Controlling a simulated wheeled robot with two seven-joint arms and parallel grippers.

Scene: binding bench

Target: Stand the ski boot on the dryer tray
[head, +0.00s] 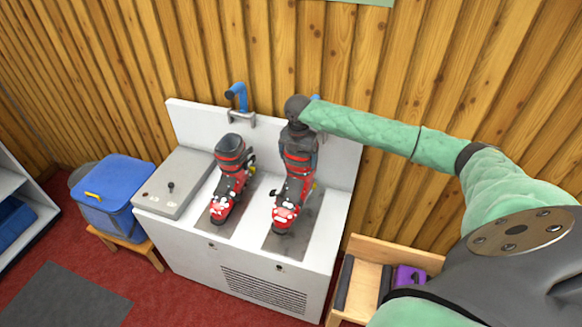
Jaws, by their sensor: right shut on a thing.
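A red and black ski boot (287,205) is upright over the right dark strip (310,225) on top of the white unit, toe towards me. My right gripper (299,152) reaches down from above and is shut on this boot at its top. I cannot tell whether its sole touches the strip. A second, similar red and black boot (229,180) stands on the left dark strip (222,226), apart from the first. Which part is the dryer tray is not clear; the dark strips look like tray surfaces. My left gripper is not in view.
A grey panel with a small lever (171,187) is at the unit's left. A blue hooked pipe (239,96) rises at its back. A blue box (115,187) sits on a wooden stool at left. A wooden bench (372,246) with a purple item (408,276) is at right.

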